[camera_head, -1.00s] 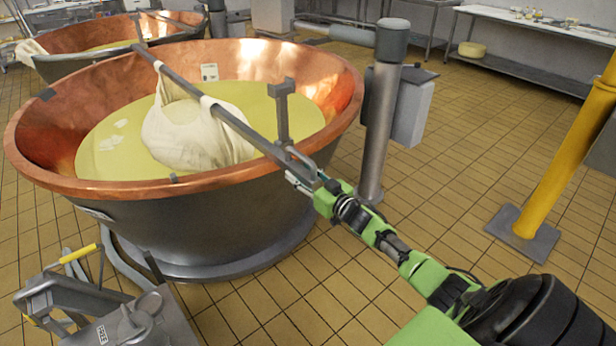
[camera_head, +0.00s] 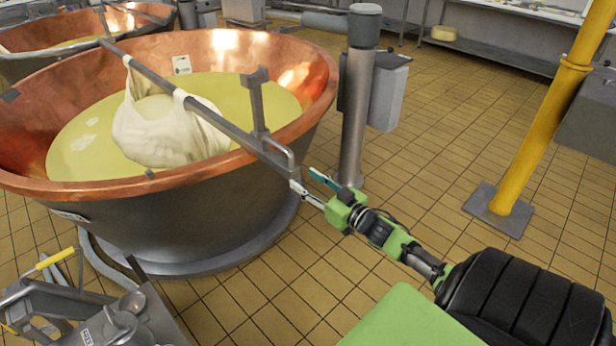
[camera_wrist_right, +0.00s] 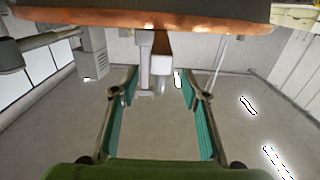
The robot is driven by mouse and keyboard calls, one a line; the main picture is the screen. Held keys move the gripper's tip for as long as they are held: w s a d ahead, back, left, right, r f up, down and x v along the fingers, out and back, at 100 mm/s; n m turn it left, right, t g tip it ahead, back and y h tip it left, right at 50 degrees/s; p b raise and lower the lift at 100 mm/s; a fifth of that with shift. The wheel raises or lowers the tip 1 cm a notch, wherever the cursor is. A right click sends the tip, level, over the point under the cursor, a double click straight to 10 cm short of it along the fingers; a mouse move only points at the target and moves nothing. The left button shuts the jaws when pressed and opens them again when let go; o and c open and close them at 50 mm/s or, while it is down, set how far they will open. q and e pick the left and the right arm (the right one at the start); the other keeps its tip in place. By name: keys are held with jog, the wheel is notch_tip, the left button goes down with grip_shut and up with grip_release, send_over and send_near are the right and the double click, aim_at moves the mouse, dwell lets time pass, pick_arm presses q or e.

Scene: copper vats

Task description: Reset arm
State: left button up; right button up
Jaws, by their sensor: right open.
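My right gripper (camera_head: 312,187) is open and empty in the head view, just beyond the near end of a grey metal bar (camera_head: 222,124). A small gap shows between its fingers and the bar's looped end. In the right wrist view, the two teal-padded fingers (camera_wrist_right: 158,105) are spread wide, with the bar's end (camera_wrist_right: 161,72) ahead between them. The bar lies across the copper vat (camera_head: 330,75) and carries a white cloth bundle (camera_head: 165,130) resting in the yellow liquid. My left gripper is not in view.
A grey post (camera_head: 354,110) with a box stands behind my right gripper. A yellow pole (camera_head: 545,120) rises on the right. Metal equipment (camera_head: 90,310) stands at the lower left. Tiled floor between post and pole is clear. A second copper vat (camera_head: 60,35) is behind.

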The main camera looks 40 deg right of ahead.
dwell(0.5)
jog(key=s+a+f+g+h, duration=0.1)
jog(key=s+a+f+g, duration=0.15)
jog(key=s+f, duration=0.65)
jog(key=s+a+f+m+g+h, duration=0.1)
jog(key=s+f+g, duration=0.15)
jog(key=f, duration=1.15)
jog(key=s+a+f+g, duration=0.25)
jog(key=s+f, duration=0.25)
jog(key=f, duration=0.7)
jog(key=s+a+f+n+g, duration=0.1)
jog(key=s+a+f+g, duration=0.2)
jog(key=s+a+f, duration=0.3)
jog(key=s+a+f+n+g+y, duration=0.1)
jog(key=s+a+f+g, duration=0.2)
jog(key=s, duration=1.2)
jog(key=s+a+f+n+g, duration=0.1)
jog(key=s+a+f+g, duration=0.2)
jog(key=s+a+f, duration=0.6)
jog(key=shift+s+a, duration=0.35)
jog(key=shift+s, duration=0.75)
